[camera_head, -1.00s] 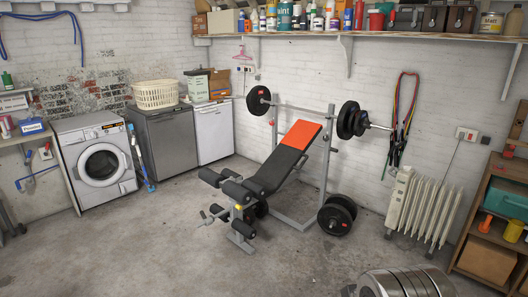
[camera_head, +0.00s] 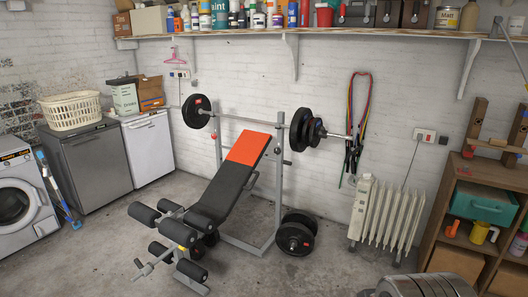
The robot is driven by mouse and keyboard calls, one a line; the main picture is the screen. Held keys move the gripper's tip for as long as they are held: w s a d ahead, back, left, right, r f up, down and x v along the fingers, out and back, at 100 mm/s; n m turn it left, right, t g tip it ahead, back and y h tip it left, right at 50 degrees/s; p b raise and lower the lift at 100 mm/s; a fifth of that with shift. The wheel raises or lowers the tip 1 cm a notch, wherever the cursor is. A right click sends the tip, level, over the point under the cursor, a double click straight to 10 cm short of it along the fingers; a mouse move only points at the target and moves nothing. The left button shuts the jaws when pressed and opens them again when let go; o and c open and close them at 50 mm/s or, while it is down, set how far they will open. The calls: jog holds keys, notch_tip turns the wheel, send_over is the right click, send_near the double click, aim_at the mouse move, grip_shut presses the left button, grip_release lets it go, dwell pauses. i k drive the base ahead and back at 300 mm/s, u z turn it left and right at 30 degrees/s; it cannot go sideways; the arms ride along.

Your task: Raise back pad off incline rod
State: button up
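The weight bench stands in the middle of the room. Its back pad (camera_head: 236,178) is black with a red-orange top end and leans back at an incline toward the rack uprights (camera_head: 279,170). A small dark rod end (camera_head: 286,162) shows beside the right upright, behind the pad. The rest of the rod is hidden, and I cannot tell whether the pad touches it. A barbell (camera_head: 250,120) with black plates lies across the uprights, above the pad's top. My gripper is not in view.
Spare plates (camera_head: 296,234) stand by the rack's right foot. Padded leg rollers (camera_head: 160,228) stick out at the bench's front. A white radiator (camera_head: 385,213) and wooden shelf unit (camera_head: 470,220) are to the right. The concrete floor (camera_head: 270,275) in front is clear.

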aim_at(222, 193)
jog(key=z, duration=0.1)
jog(key=i, duration=1.65)
jog(key=u, duration=0.5)
jog(key=i, duration=0.95)
jog(key=u, duration=0.55)
jog(key=i, duration=0.85)
jog(key=u, duration=0.35)
